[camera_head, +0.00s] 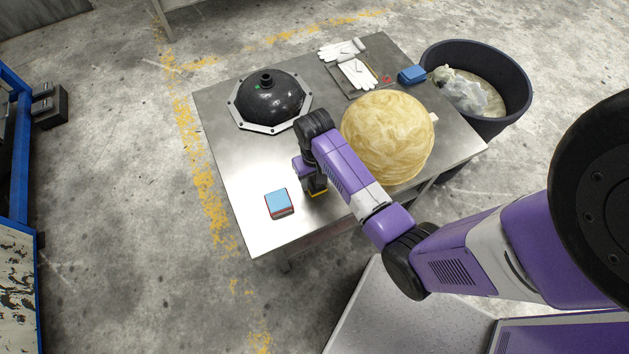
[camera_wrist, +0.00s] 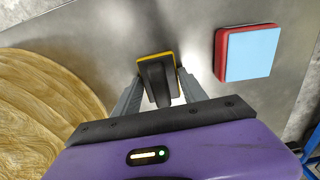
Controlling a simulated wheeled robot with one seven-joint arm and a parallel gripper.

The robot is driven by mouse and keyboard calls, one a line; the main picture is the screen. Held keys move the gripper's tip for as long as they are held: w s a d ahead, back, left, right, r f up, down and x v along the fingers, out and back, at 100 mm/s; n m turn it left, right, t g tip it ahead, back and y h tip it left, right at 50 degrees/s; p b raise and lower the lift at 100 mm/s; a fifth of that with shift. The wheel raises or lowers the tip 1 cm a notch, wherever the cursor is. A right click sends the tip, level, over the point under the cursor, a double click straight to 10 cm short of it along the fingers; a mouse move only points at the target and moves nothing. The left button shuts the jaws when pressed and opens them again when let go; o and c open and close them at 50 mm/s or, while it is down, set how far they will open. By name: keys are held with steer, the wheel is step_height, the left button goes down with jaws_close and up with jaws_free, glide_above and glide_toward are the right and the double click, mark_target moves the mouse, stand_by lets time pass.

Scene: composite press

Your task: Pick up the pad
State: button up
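A small block with a yellow edge and a black handle (camera_wrist: 157,83) lies on the metal table below my gripper; only its yellow edge (camera_head: 319,193) shows in the head view. My gripper (camera_wrist: 160,76) is open, pointing down, with its fingers on either side of the black handle and gaps between. In the head view my gripper (camera_head: 313,182) is over the table's near part. A red block with a light blue top (camera_wrist: 250,53) lies to the right in the wrist view. In the head view this block (camera_head: 278,202) is left of my gripper. I cannot tell which one is called the pad.
The metal table (camera_head: 240,180) also holds a black dome on a pale flange (camera_head: 270,98), a large yellowish ball (camera_head: 388,138), white gloves (camera_head: 357,73) and a blue item (camera_head: 411,75). A dark bin (camera_head: 515,85) stands beyond the right edge. Bare table lies around the red-blue block.

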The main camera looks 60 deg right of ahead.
steer(key=c, duration=0.7)
steer(key=shift+o, duration=0.2)
